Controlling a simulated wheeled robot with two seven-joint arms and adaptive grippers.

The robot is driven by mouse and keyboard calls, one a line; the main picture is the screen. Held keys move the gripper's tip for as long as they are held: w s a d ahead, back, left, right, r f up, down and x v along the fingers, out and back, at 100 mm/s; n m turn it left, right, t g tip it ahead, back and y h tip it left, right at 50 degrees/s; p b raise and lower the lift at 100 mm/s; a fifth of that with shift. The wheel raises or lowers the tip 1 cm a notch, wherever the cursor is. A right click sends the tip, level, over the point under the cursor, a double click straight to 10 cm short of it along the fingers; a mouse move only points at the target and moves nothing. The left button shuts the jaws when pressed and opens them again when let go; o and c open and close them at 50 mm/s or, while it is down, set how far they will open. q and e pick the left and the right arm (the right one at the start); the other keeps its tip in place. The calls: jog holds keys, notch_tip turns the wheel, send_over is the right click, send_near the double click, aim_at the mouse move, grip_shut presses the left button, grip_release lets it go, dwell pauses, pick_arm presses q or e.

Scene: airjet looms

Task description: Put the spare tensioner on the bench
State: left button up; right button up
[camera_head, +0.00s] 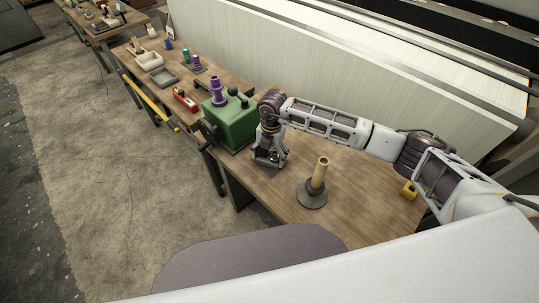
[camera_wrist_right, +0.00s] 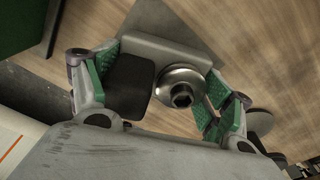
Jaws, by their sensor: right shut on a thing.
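My right gripper (camera_head: 268,160) reaches down over the near wooden bench (camera_head: 370,190), just right of a green box. In the right wrist view its green-padded fingers (camera_wrist_right: 165,78) are shut around a part that looks like the tensioner (camera_wrist_right: 181,86). This part has a shiny round metal disc with a dark socket, beside a dark block and a grey plate. Wood grain shows behind it. In the head view the arm mostly hides the part, and I cannot tell whether it touches the bench. My left gripper is not in view.
A tan cone on a dark round base (camera_head: 312,192) stands right of the gripper. The green box (camera_head: 232,122) carries a purple spool (camera_head: 217,92). A yellow item (camera_head: 408,189) lies under my arm. A red tool (camera_head: 185,100) and grey trays lie farther left. Bench between is bare.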

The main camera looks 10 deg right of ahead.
aim_at(271, 152)
jog(key=o, duration=1.5)
jog(key=shift+r, duration=0.1)
notch_tip(271, 152, up, 12)
jog(key=b, duration=0.1)
jog(key=shift+w+d+b, duration=0.3)
jog(key=shift+w+b, duration=0.05)
